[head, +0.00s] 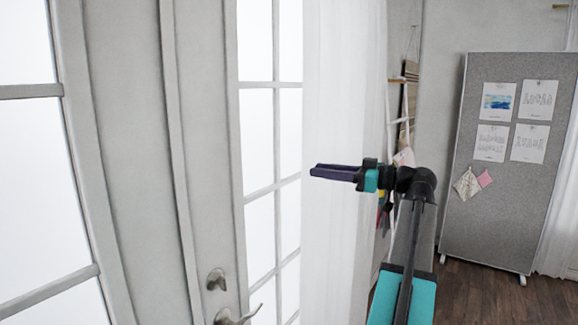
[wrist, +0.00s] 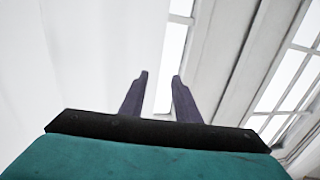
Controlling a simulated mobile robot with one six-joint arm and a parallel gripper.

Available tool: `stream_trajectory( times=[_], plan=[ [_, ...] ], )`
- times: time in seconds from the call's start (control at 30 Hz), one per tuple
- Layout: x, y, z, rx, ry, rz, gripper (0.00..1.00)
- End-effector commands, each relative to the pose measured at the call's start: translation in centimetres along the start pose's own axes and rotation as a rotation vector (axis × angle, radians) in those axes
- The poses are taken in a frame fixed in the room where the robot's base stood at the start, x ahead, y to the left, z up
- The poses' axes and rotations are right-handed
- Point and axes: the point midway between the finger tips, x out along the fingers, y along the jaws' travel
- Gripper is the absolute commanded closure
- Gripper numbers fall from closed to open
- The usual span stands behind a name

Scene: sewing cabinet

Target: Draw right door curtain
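The white sheer curtain (head: 345,90) hangs bunched in upright folds over the right part of the right glazed door (head: 206,120) in the head view. It also fills the left of the wrist view (wrist: 75,60). My gripper (head: 313,170) points left across the front of the curtain, its tips near the curtain's left edge. In the wrist view its two purple fingers (wrist: 160,77) are apart, with the curtain's edge appearing between them. I cannot tell whether the fingers touch the cloth. I see nothing gripped.
The right door has a metal lever handle (head: 238,317) and a lock knob (head: 216,279) at the lower left. A grey pinboard on wheels (head: 470,225) with pinned papers stands at the right. Wood floor (head: 470,295) is clear in front of the board.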

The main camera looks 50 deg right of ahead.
Motion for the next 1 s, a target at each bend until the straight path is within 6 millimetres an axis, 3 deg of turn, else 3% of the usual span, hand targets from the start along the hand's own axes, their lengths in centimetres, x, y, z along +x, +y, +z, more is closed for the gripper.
stream_trajectory(
  times=[0.6, 1.0],
  plan=[
    [8.2, 0.0, -0.2, 0.001, -0.001, 0.0, 0.71],
    [10.4, 0.0, 0.0, 0.0, 0.0, 0.001, 0.71]
  ],
)
